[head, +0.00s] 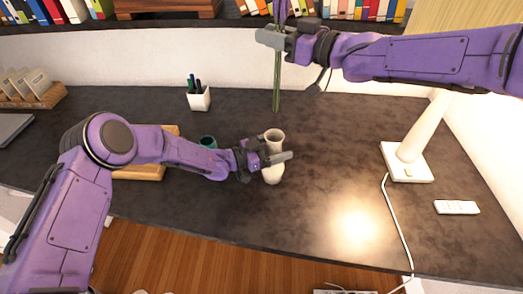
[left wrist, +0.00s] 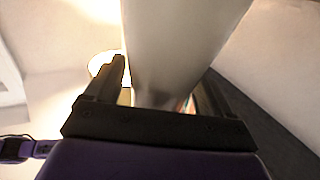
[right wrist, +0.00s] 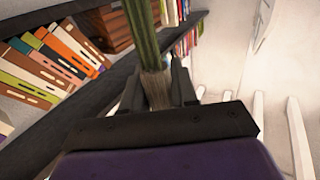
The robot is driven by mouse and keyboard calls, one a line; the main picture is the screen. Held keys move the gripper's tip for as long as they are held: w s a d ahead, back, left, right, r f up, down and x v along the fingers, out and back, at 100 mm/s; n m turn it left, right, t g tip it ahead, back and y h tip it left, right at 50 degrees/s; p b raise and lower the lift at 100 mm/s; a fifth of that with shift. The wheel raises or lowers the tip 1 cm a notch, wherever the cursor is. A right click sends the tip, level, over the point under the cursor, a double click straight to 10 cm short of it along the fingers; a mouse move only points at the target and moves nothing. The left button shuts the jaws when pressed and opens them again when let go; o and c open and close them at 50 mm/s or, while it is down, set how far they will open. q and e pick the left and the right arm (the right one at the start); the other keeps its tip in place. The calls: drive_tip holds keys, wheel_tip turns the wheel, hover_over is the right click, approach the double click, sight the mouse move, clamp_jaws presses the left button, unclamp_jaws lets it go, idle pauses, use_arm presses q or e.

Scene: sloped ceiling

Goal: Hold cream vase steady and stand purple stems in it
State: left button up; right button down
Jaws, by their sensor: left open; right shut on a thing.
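The cream vase (head: 273,174) stands upright on the dark desk. My left gripper (head: 275,158) is open at the vase, with its fingers on either side of the body. The vase (left wrist: 180,45) fills the space between the fingers (left wrist: 160,95) in the left wrist view. My right gripper (head: 273,38) is shut on the purple stems (head: 277,88), high above the desk and behind the vase. The green stalks hang straight down, their lower ends above and behind the vase mouth. In the right wrist view the stems (right wrist: 145,35) run between the fingers (right wrist: 160,85).
A white pen cup (head: 199,100) and a dark green cup (head: 208,142) stand left of the vase, near a wooden board (head: 140,172). A white lamp (head: 408,160) with a cord and a power strip (head: 456,207) are on the right. A bookshelf (head: 230,22) runs along the back.

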sight(280, 92)
use_arm(q)
drive_tip(key=shift+w+d, duration=0.15)
drive_tip(key=shift+d, duration=0.2)
use_arm(e)
drive_tip(key=shift+s, duration=0.1)
use_arm(q)
drive_tip(key=c, duration=1.4)
use_arm(e)
drive_tip(key=shift+f, duration=6.5)
